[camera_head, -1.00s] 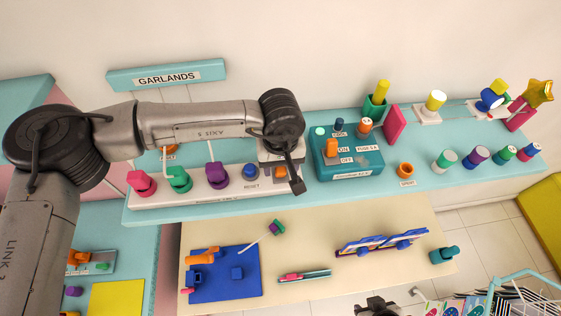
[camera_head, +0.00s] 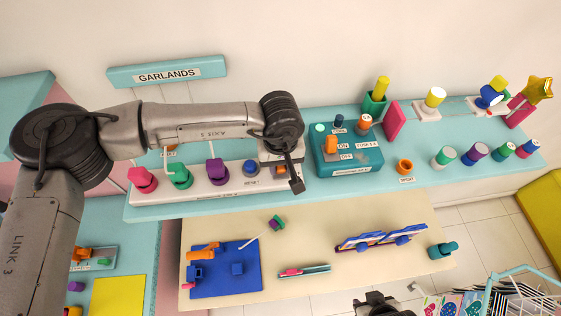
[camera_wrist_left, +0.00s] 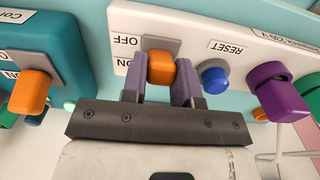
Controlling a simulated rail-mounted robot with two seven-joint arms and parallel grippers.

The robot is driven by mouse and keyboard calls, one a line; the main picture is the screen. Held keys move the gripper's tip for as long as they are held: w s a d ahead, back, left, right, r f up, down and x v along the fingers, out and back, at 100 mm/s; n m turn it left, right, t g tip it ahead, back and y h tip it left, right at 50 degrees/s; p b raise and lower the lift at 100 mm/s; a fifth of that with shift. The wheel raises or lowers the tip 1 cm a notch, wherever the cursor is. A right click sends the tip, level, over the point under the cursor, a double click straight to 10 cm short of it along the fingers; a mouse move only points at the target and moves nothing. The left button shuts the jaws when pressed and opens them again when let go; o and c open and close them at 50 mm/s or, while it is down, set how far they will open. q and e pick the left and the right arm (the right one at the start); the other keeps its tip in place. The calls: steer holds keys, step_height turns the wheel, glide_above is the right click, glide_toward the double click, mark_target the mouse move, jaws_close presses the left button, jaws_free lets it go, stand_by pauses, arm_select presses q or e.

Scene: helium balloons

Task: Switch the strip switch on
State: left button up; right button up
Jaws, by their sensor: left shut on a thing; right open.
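The strip switch is an orange lever (camera_wrist_left: 160,68) on a grey plate in the white power strip (camera_wrist_left: 205,25), beside OFF and ON labels. My left gripper (camera_wrist_left: 158,88) is shut on it, with one finger on each side, in the left wrist view. In the head view my left gripper (camera_head: 293,178) is over the strip's right end, and a bit of the orange switch (camera_head: 281,169) shows beside it. Which way the lever leans is hard to tell. My right gripper (camera_head: 378,303) is open at the bottom edge of the head view, only partly in view.
A blue RESET button (camera_wrist_left: 214,78) and a purple plug (camera_wrist_left: 278,90) sit beside the switch. On the other side, a teal console (camera_head: 348,160) carries its own orange switch (camera_head: 331,145). A lower cream table (camera_head: 330,220) holds a blue board (camera_head: 220,285) and small parts.

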arm_select(q)
steer(key=shift+w+f+g+b, duration=0.25)
steer(key=shift+g+b, duration=0.35)
steer(key=shift+b, duration=0.35)
steer(key=shift+c, duration=0.3)
steer(key=g+b, duration=0.1)
steer(key=w+g+b, duration=0.1)
steer(key=b, duration=0.1)
steer(key=g+b, duration=0.1)
steer(key=b, duration=0.1)
steer(key=shift+w+a+f+g+h, duration=0.1)
steer(key=shift+w+g+h, duration=0.2)
steer(key=shift+g, duration=0.1)
steer(key=shift+w+g+b, duration=0.25)
steer(key=shift+g+b, duration=0.65)
steer(key=shift+b, duration=0.15)
steer(key=shift+w+a+g+h+b, duration=0.1)
steer(key=shift+w+g+h+b, duration=0.2)
steer(key=shift+g+b, duration=0.25)
steer(key=o, duration=0.9)
